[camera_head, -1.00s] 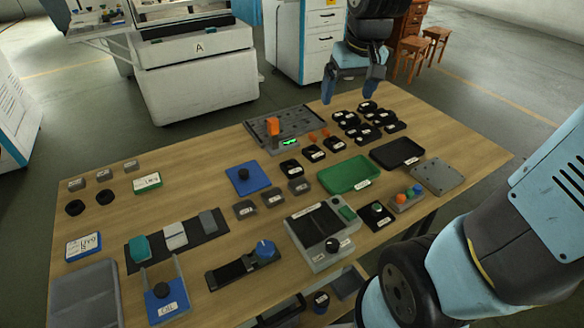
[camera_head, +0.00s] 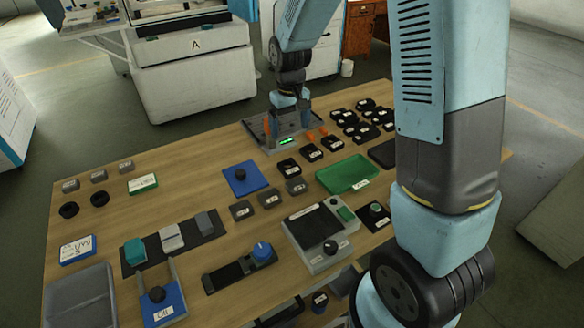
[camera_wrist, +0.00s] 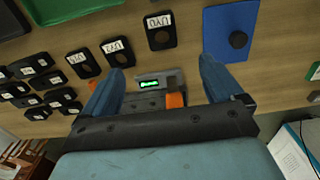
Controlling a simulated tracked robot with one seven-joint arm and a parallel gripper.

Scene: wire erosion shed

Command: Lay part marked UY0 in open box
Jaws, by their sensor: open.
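My gripper (camera_head: 289,121) is open and empty over the dark perforated plate at the table's far edge. In the wrist view, its two blue fingers (camera_wrist: 161,70) are spread wide, with an orange block (camera_wrist: 175,100) below and between them. Several black parts with white labels stand nearby: one (camera_wrist: 160,31), a second (camera_wrist: 117,52) and a third (camera_wrist: 82,64). Their labels look like UY codes, but I cannot tell which reads UY0. An open grey box (camera_head: 80,300) is at the table's near left corner. An open green tray (camera_head: 347,174) lies right of centre.
A small unit with a green display (camera_head: 287,142) sits by the perforated plate. A blue plate with a black knob (camera_head: 242,177) lies left of the labelled parts. Several black pieces (camera_head: 361,122) crowd the far right.

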